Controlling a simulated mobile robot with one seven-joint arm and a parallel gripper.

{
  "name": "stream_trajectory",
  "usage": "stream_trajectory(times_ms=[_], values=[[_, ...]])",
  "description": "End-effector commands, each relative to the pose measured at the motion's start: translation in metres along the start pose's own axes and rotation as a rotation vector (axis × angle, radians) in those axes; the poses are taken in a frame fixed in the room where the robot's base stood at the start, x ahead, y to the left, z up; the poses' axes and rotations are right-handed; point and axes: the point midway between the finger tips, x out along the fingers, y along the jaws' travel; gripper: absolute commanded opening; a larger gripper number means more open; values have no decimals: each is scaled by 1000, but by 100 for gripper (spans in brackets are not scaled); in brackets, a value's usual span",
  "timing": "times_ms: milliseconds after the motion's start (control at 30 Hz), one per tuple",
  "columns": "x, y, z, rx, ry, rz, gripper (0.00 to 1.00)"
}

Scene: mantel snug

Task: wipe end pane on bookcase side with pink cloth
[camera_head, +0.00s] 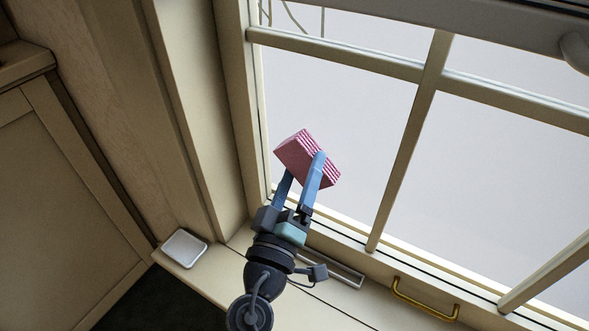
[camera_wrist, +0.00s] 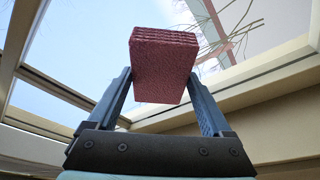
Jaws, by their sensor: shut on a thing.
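The pink cloth (camera_head: 299,150) is a thick folded block with striped layered edges. My gripper (camera_head: 303,176) is shut on it, with a blue finger on each side. In the wrist view the cloth (camera_wrist: 163,72) sits between the two fingers (camera_wrist: 160,95). The end pane (camera_head: 330,100) is the lower left pane of the window, behind the cloth in the head view. I cannot tell whether the cloth touches the glass.
A brass handle (camera_head: 425,303) and a metal slotted strip (camera_head: 335,270) lie along the window's lower frame. A small white dish (camera_head: 184,248) is on the sill at left. A vertical glazing bar (camera_head: 408,145) bounds the pane on the right. A wooden cabinet (camera_head: 55,190) stands at far left.

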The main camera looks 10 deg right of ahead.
Motion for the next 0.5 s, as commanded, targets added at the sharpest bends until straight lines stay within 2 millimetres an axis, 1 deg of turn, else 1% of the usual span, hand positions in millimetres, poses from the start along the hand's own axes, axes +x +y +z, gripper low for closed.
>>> stream_trajectory(times_ms=[33, 300, 500], values=[[-1, 3, 5, 0, -5, 2, 39], [-6, 20, 21, -1, -3, 2, 39], [-7, 23, 25, -1, -2, 0, 39]])
